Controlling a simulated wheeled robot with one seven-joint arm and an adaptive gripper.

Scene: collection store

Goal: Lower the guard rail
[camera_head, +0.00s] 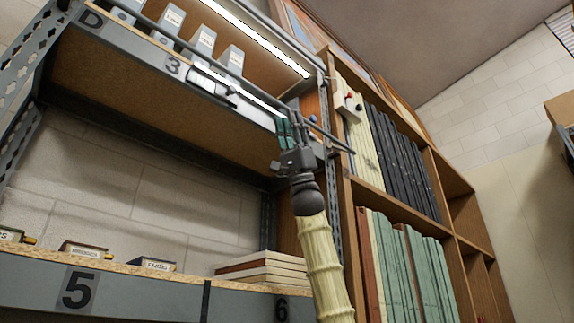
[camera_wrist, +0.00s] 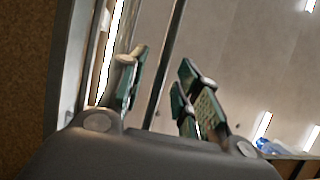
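The guard rail (camera_head: 334,139) is a thin grey bar running slantwise along the front of the upper shelf in the head view. Its right end sticks out past the shelf post. My gripper (camera_head: 290,121) is raised from below to the rail near this right end. In the wrist view the rail (camera_wrist: 169,55) shows as a dark bar passing between the two green-padded fingers. The fingers of my gripper (camera_wrist: 163,60) stand apart, with gaps visible beside the bar. Contact with the rail cannot be made out.
A small box with red and black knobs (camera_head: 350,106) is right of the post. A wooden bookcase (camera_head: 430,218) with binders stands at right. Flat boxes (camera_head: 262,266) lie on the lower shelf.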

